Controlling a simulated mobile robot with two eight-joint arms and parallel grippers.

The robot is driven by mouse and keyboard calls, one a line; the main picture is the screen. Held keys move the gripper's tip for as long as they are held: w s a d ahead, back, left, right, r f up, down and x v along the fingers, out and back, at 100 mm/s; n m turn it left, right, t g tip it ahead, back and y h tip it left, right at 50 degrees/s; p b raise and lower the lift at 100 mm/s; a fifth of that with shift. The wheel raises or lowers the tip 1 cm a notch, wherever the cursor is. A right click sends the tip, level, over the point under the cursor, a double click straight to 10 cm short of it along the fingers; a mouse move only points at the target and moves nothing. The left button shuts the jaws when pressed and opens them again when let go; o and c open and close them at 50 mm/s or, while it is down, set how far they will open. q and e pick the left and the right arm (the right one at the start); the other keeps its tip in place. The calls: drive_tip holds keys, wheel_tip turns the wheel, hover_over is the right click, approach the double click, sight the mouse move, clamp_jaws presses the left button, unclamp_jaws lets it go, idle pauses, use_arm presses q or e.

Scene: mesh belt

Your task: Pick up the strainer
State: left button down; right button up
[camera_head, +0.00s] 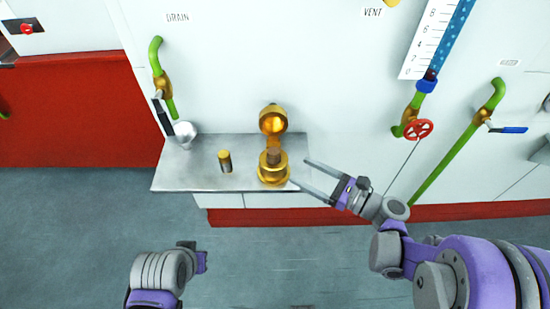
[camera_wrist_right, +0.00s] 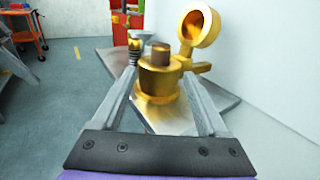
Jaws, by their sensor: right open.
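A brass housing (camera_head: 272,174) stands on a metal shelf with its round lid (camera_head: 273,122) swung open at the back. A brown cylinder (camera_head: 273,156) stands upright in its mouth and also shows in the right wrist view (camera_wrist_right: 160,55). A small gold-topped cylinder (camera_head: 224,161) with a dark ribbed body stands apart to the left. I cannot tell for certain which cylinder is the strainer. My right gripper (camera_head: 299,172) is open and empty, its fingertips just right of the housing. In the wrist view the housing (camera_wrist_right: 160,80) appears between the fingers. Only my left forearm shows, not its fingers.
The metal shelf (camera_head: 190,178) sits against a white wall panel. A silver rounded cup (camera_head: 185,132) is at its back left, below a green drain pipe (camera_head: 155,55). A red valve wheel (camera_head: 418,129) and green pipes are to the right. The floor in front is clear.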

sight(279, 159)
drive_tip(key=x, duration=1)
drive_tip(key=shift+w+a+p, duration=0.2)
drive_tip(key=shift+p, duration=0.15)
clamp_jaws()
